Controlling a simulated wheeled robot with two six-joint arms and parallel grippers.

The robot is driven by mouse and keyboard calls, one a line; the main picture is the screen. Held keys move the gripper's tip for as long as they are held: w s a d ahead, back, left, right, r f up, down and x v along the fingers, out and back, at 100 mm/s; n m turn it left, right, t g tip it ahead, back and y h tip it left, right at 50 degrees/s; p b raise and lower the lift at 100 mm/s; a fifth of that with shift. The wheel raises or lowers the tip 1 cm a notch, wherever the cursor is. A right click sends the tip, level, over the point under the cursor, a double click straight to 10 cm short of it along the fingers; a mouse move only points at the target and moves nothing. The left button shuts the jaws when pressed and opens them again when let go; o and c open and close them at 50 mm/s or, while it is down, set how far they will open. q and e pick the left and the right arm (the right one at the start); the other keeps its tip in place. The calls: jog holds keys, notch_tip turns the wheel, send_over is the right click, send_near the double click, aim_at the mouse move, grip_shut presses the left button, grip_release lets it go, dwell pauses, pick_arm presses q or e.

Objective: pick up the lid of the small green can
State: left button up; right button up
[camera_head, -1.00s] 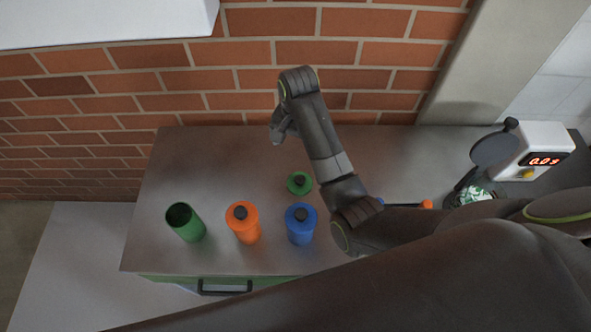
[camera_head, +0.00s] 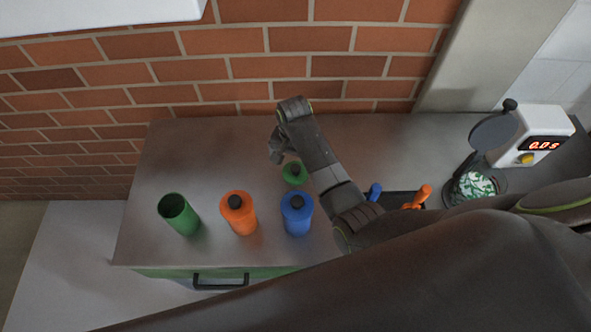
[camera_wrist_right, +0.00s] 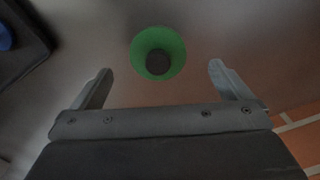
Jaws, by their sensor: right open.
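A small green round piece (camera_head: 294,174) with a dark knob on top sits on the grey counter, behind the blue can. It also shows in the right wrist view (camera_wrist_right: 176,40), top centre; I cannot tell whether it is a lid alone or a lid on a low can. A taller green can (camera_head: 180,215) stands open-topped at the left. My right gripper (camera_head: 277,158) is just left of and above the small green piece. In the wrist view its open fingers (camera_wrist_right: 160,88) are empty, with the green piece beyond them. My left gripper is not seen.
An orange can (camera_head: 240,218) and a blue can (camera_head: 297,219), both dark-knobbed, stand in front. A dark tray (camera_head: 397,198) with blue and orange handles lies right of my forearm. A scale (camera_head: 533,146) and a round container (camera_head: 474,188) are farther right. A brick wall (camera_head: 230,68) rises behind.

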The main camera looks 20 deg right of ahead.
aim_at(296, 168)
jog(key=shift+d+f+p, duration=0.15)
jog(key=shift+f+p, duration=0.05)
jog(key=shift+f, duration=1)
jog(key=shift+d+f+p, duration=0.1)
jog(key=shift+f+p, duration=0.1)
jog(key=shift+f, duration=1)
jog(key=c, duration=1)
jog(key=shift+r, duration=0.2)
